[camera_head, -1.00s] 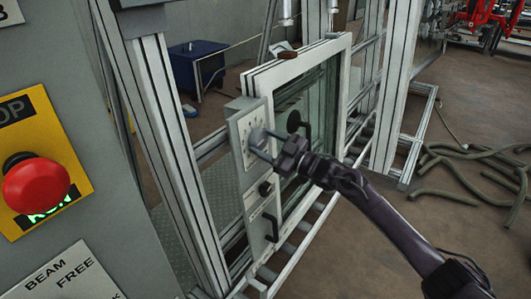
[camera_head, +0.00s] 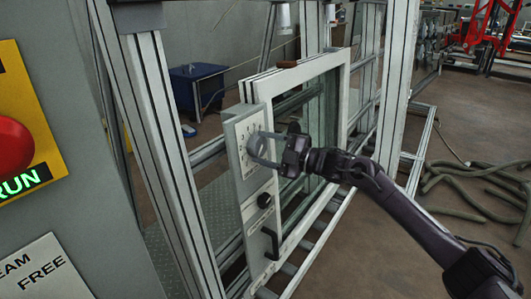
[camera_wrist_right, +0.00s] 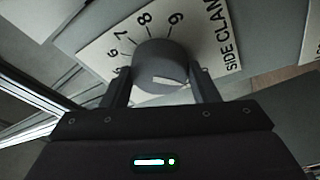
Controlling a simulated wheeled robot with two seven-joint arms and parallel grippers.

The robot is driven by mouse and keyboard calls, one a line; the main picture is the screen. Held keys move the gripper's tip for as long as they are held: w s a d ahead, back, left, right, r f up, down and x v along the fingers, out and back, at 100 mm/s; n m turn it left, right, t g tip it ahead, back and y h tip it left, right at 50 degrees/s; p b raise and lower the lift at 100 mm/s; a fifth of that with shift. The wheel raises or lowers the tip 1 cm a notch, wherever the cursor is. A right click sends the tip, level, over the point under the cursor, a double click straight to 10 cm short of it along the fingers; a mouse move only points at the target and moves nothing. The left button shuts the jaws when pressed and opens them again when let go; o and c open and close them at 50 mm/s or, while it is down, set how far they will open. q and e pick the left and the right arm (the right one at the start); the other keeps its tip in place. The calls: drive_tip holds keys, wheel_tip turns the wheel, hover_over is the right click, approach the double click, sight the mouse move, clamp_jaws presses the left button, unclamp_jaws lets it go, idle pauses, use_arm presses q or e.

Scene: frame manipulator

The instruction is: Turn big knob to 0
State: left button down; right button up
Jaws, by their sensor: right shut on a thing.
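The big knob (camera_wrist_right: 160,66) is a grey round knob on a white dial plate (camera_wrist_right: 110,45) with printed numbers; 7, 8 and 9 are readable in the right wrist view. A pale mark on the knob's face points toward the right side of that view; the 0 cannot be made out. My right gripper (camera_wrist_right: 158,85) is shut on the knob, one finger on each side. In the head view my right gripper (camera_head: 270,150) reaches the dial panel (camera_head: 240,175) from the right and hides part of the dial. My left gripper is not in view.
Below the dial sit a small black knob (camera_head: 265,200) and a black handle (camera_head: 271,243). A white-framed window (camera_head: 345,95) stands behind my right arm. A red button (camera_head: 12,147) is on the cabinet at left. Hoses (camera_head: 475,185) lie on the floor at right.

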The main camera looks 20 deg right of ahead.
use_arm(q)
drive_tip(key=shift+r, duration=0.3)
use_arm(e)
drive_tip(key=o, duration=1)
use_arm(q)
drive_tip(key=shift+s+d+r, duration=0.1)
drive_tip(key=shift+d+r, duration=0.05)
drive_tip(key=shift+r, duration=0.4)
use_arm(e)
drive_tip(key=v, duration=0.7)
drive_tip(key=shift+s+d, duration=0.25)
drive_tip(key=shift+d, duration=0.05)
